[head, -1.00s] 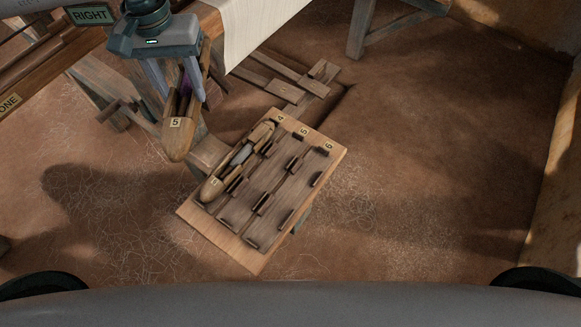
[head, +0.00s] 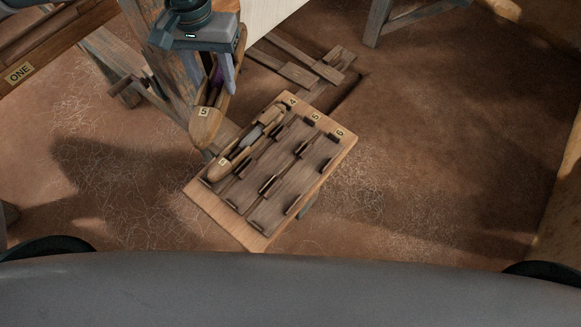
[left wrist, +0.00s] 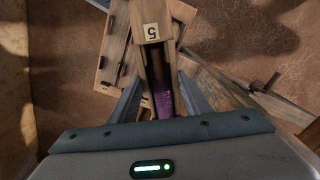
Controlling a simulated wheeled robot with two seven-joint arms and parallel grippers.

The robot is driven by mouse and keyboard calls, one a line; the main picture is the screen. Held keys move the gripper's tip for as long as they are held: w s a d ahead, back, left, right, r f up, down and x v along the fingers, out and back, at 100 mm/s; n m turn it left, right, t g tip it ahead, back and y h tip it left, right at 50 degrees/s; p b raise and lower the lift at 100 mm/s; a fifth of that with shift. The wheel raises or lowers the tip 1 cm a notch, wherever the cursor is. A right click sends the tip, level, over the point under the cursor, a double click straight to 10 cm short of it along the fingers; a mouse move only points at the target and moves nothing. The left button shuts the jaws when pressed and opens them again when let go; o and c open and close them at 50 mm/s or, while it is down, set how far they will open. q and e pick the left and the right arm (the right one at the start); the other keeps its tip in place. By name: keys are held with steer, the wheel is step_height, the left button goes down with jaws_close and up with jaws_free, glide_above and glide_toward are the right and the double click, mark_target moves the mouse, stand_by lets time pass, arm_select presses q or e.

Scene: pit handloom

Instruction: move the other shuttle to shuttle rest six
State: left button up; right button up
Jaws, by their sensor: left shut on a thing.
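My left gripper (head: 215,75) is shut on a wooden shuttle (head: 206,125) labelled 5, with purple yarn inside. The shuttle hangs tilted, its pointed end down, just left of the rest board. In the left wrist view the same shuttle (left wrist: 151,30) lies between the fingers (left wrist: 157,100). The rest board (head: 229,222) has three lanes labelled 4, 5 and 6. Lane 4 holds another shuttle (head: 228,167) with pale yarn. Lane 5 (head: 272,180) and shuttle rest six (head: 296,187), the right lane, are empty. My right gripper is out of view.
Small dark upright blocks line the lanes. The loom's wooden frame (head: 170,85) and pale cloth (head: 268,20) stand behind and left of the board. Loose planks (head: 290,70) lie behind it. The earthen floor (head: 430,160) to the right is clear.

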arm_select(q)
steer(key=s+d+f+m+b, duration=0.2)
steer(key=s+d+f+m, duration=0.1)
steer(key=d+f, duration=0.5)
steer(key=s+d+f+m+b, duration=0.3)
steer(key=s+d+f, duration=0.2)
steer(key=f, duration=0.9)
steer(key=d, duration=0.3)
steer(key=shift+f, duration=0.3)
steer(key=shift+f, duration=0.15)
